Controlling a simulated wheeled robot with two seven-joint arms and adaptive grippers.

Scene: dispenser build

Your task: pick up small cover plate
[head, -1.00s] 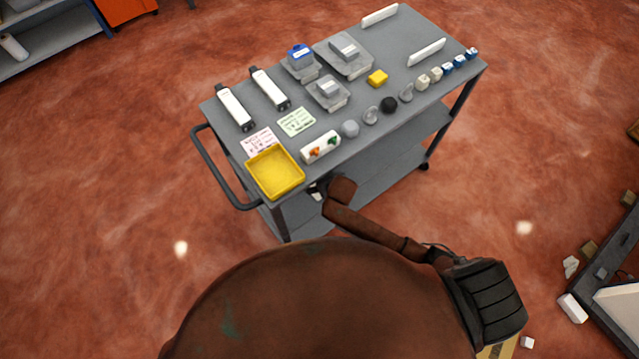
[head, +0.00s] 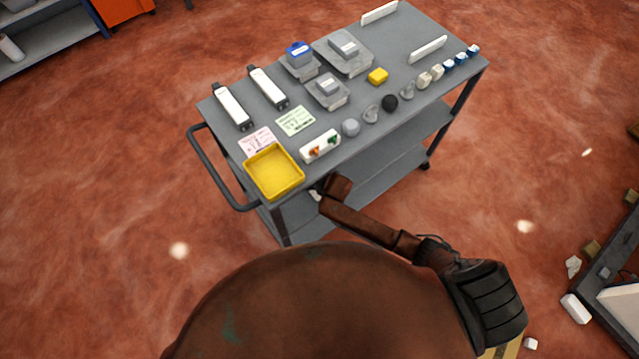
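Two thin white plates stand on edge on the grey cart (head: 225,88), one at the back corner (head: 380,12) and a similar one nearer the right side (head: 427,49). Small grey blocks sit on grey trays, a smaller tray (head: 341,101) and a larger tray (head: 362,66). I cannot tell for sure which piece is the small cover plate. My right arm reaches in from the lower right. Its gripper (head: 318,190) is at the cart's near edge, beside the yellow bin, small and partly hidden, so its fingers are unclear. My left gripper is not in view.
A yellow bin (head: 274,172) sits at the cart's near left corner. Nearby are a white box with orange and green parts (head: 320,147), pink and green cards, and two white bars. Several knobs and small cubes line the near edge.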

